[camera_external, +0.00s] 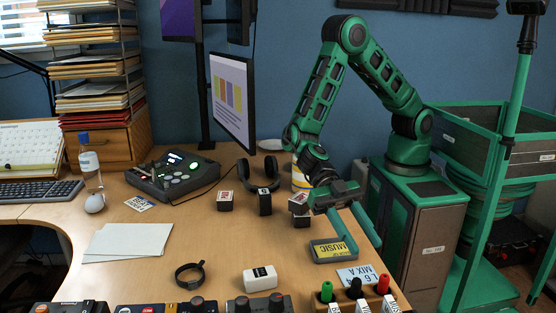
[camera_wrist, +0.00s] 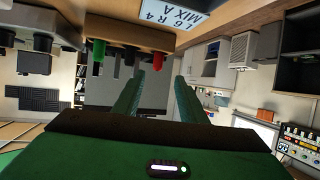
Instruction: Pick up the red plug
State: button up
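The red plug (camera_external: 383,284) stands upright in a wooden holder (camera_external: 362,303) at the table's front edge, right of a black plug (camera_external: 355,288) and a green plug (camera_external: 326,291). In the wrist view, which looks upside down, the red plug (camera_wrist: 158,61) shows just above the gap between my fingertips. The green plug (camera_wrist: 99,50) and black plug are to its left. My gripper (camera_external: 363,251) is open and empty, above and behind the holder, apart from the red plug. Its two green fingers also show in the wrist view (camera_wrist: 160,76).
A label card (camera_external: 362,275) lies just behind the holder. A grey tray with a yellow MUSIC label (camera_external: 333,250) is left of my fingers. A white block (camera_external: 260,279) and black control boxes (camera_external: 260,305) are further left. Small cubes (camera_external: 265,202) and headphones stand behind.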

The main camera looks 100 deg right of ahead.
aim_at(381, 276)
jog(key=x, duration=0.4)
jog(key=shift+s+a+f, duration=0.1)
jog(key=shift+a+f, duration=0.05)
jog(key=shift+a, duration=0.1)
jog(key=shift+w+x, duration=0.15)
jog(key=shift+x, duration=1.4)
jog(key=shift+w+x, duration=0.15)
jog(key=shift+x, duration=1.4)
grip_shut()
